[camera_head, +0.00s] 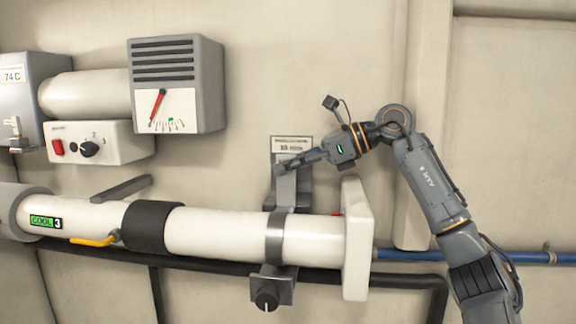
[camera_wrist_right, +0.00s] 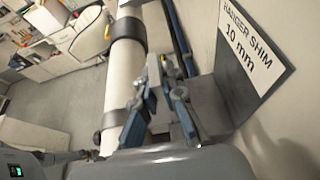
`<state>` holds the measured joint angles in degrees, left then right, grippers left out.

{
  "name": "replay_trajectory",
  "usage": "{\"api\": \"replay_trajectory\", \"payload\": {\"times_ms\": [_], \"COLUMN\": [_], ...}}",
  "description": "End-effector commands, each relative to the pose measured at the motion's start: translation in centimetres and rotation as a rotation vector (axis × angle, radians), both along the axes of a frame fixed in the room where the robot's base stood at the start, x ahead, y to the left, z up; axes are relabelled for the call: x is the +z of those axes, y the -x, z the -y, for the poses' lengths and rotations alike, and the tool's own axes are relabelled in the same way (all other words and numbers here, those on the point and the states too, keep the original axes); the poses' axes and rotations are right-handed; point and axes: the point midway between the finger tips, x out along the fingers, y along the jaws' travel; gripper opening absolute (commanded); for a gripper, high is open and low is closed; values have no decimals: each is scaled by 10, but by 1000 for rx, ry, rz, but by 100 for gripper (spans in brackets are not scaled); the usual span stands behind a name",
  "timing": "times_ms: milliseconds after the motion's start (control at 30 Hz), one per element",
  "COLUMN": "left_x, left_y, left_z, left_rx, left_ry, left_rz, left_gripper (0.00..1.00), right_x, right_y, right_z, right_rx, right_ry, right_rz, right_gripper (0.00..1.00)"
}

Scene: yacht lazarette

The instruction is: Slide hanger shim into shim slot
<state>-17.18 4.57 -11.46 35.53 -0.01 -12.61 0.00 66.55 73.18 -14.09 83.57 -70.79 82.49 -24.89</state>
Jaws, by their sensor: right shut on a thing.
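My right gripper (camera_head: 284,166) is shut at the top of the grey hanger bracket (camera_head: 285,190), in front of the wall. In the right wrist view its two blue-sided fingers (camera_wrist_right: 166,98) are close together beside a grey angled plate. What they grip, taken to be the hanger shim, is mostly hidden by the fingers. A white label (camera_wrist_right: 246,45) on the upright plate reads "HANGER SHIM 10 mm"; a label plate (camera_head: 292,143) also shows behind the gripper in the head view. I cannot make out the shim slot or whether the shim touches it. My left gripper is not clearly seen.
A white pipe (camera_head: 200,231) marked "COOL 3" runs below the gripper, with a grey clamp band (camera_head: 275,238) and a dark knob (camera_head: 266,297). A white flange plate (camera_head: 358,240) stands right of the band. A gauge box (camera_head: 178,85) hangs upper left. A blue pipe (camera_head: 500,257) runs right.

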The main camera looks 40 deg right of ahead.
Motion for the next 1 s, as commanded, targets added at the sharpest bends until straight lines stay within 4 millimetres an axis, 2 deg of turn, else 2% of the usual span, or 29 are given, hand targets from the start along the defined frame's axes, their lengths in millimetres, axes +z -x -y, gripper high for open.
{"api": "replay_trajectory", "payload": {"times_ms": [1000], "left_x": [-18], "left_y": [0], "left_z": [0], "left_rx": [0], "left_ry": [0], "left_rz": [0], "left_gripper": [40], "right_x": [-21], "right_y": [0], "right_z": [0], "right_rx": [0], "right_ry": [0], "right_rz": [1], "right_gripper": [0]}}
